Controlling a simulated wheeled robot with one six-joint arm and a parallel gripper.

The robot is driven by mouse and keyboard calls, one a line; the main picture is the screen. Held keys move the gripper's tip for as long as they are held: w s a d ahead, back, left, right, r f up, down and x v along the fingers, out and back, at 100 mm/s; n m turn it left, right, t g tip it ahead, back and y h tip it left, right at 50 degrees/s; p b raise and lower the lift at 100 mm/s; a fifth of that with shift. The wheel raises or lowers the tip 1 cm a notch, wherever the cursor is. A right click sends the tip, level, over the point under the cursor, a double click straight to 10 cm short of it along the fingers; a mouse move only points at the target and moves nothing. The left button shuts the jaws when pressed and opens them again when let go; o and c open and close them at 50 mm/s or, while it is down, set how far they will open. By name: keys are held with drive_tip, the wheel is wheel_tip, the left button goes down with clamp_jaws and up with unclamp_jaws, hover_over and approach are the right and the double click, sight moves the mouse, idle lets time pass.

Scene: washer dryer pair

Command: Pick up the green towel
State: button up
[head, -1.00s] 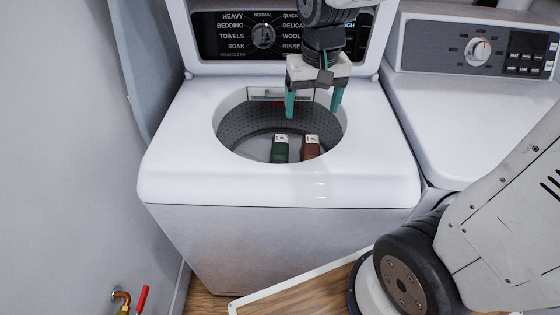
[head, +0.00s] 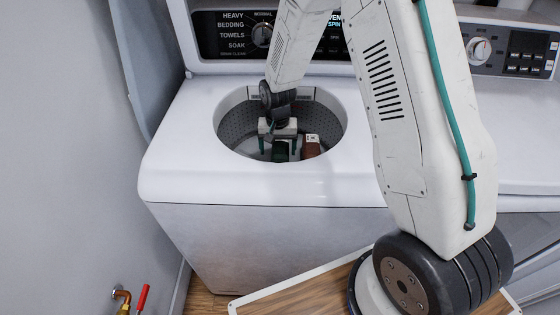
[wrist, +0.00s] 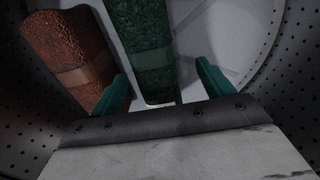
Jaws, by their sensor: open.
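The green towel (wrist: 150,55) is a dark green roll with a paler band, inside the washer drum. In the head view the green towel (head: 281,151) is partly hidden by my gripper (head: 280,145). My gripper is down inside the drum, open, with its teal fingers on either side of the green towel. In the wrist view the towel's near end lies between the fingertips of my gripper (wrist: 163,85). I cannot tell whether either finger touches it.
A brown towel (head: 311,147) lies close beside the green one; in the wrist view the brown towel (wrist: 72,52) is near the left finger. The perforated drum wall (wrist: 293,75) and the white washer rim (head: 350,165) surround my gripper.

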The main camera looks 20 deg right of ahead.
sight(280, 152)
drive_tip(key=f, duration=0.4)
drive_tip(key=shift+s+d+f, duration=0.2)
drive_tip(key=shift+d+f, duration=0.15)
drive_tip(key=shift+f, duration=0.6)
drive_tip(key=c, duration=1.3)
